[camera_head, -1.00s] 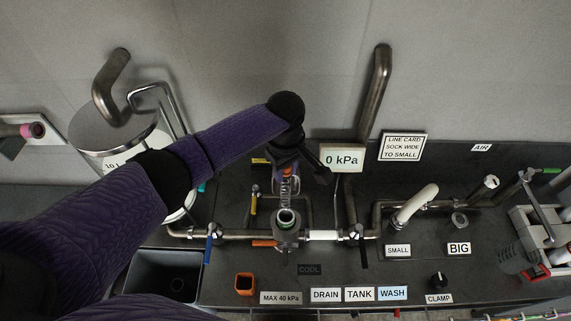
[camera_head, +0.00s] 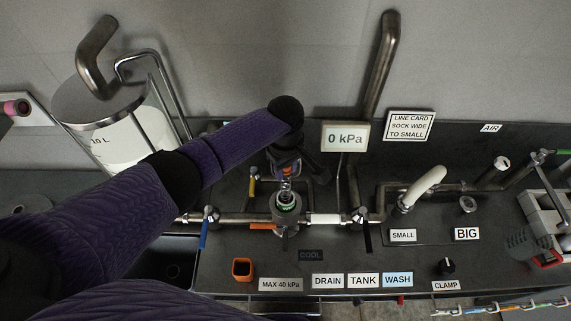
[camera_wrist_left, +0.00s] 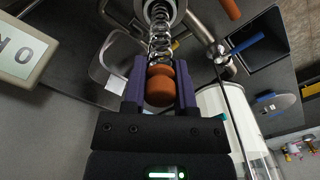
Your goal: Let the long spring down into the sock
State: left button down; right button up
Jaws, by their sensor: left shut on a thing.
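My left gripper (camera_head: 287,170) is shut on the orange knob at the top of the long spring (camera_head: 286,190). In the left wrist view the knob (camera_wrist_left: 160,86) sits between the two purple fingers and the silver coils of the spring (camera_wrist_left: 160,38) run away from it. The spring's far end goes into the round mouth of the metal housing (camera_head: 287,217), whose rim also shows in the wrist view (camera_wrist_left: 178,12). A pale and green ring shows inside the mouth in the head view; the sock itself is hidden in the housing. My right gripper is not in view.
A steel pipe with a white section (camera_head: 325,219) and a blue-handled valve (camera_head: 206,228) flank the housing. The 0 kPa display (camera_head: 345,137) is behind, right. A large tank (camera_head: 125,140) stands left.

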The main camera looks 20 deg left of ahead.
aim_at(286, 191)
pick_arm(q)
jog(key=shift+f+b, duration=3.05)
jog(key=shift+f, duration=1.35)
jog(key=shift+f+b, duration=0.35)
jog(key=shift+f, duration=0.15)
jog(key=shift+c, duration=1.6)
grip_release()
notch_tip(286, 191, up, 10)
jog(key=p, duration=0.3)
jog(key=shift+p, duration=0.4)
